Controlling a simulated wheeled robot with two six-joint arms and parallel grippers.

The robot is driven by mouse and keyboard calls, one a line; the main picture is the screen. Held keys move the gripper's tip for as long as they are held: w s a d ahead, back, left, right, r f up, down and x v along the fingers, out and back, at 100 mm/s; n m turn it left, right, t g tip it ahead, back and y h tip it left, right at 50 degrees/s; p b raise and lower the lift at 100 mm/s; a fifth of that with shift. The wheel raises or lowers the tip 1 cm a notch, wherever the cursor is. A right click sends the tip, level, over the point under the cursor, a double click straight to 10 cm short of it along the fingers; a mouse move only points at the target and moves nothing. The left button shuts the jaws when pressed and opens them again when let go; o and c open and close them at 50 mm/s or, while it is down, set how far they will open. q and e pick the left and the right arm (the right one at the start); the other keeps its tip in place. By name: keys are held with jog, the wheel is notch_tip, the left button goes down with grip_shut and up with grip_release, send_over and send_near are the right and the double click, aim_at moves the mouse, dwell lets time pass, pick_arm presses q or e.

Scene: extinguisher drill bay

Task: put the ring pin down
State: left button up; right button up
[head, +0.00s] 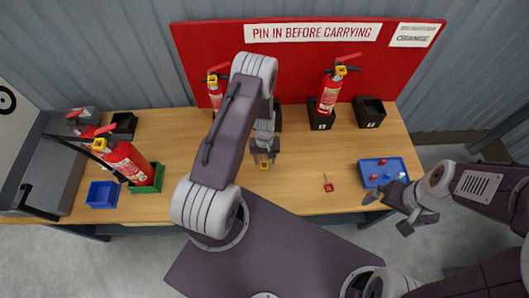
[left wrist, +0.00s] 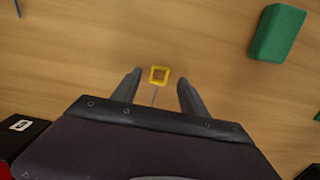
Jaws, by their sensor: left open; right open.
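The ring pin, a square yellow ring (head: 265,165) with a thin grey shaft, appears to lie on the wooden table. In the left wrist view the yellow ring (left wrist: 159,74) shows between my left fingertips, with its shaft pointing back toward the palm. My left gripper (head: 263,155) is open around it, with a gap visible on both sides. A second pin with a red ring (head: 328,185) lies on the table to the right. My right gripper (head: 396,216) is open and empty near the table's front right edge, beside the blue tray (head: 402,160).
Red extinguishers stand in a green holder (head: 147,186) at left and a black holder (head: 320,119) at the back. Another extinguisher (head: 214,92) is partly hidden by my left arm. A blue bin (head: 102,195) is at left. A green block (left wrist: 277,32) shows in the wrist view.

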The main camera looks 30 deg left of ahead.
pick_arm(q)
notch_tip(320, 180, up, 7)
notch_tip(320, 180, up, 12)
jog(key=m+t, duration=0.1)
jog(key=m, duration=0.2)
send_over(265, 165)
jog(key=s+d, duration=0.3)
jog(key=s+d+r+m, duration=0.3)
jog(key=s+r, duration=0.3)
jog(key=s, duration=0.1)
jog(key=shift+s+r+t+b, duration=0.2)
jog(key=shift+t+b, duration=0.2)
notch_tip(265, 165, down, 2)
jog(key=shift+d+f+b, duration=0.1)
jog(key=shift+b, duration=1)
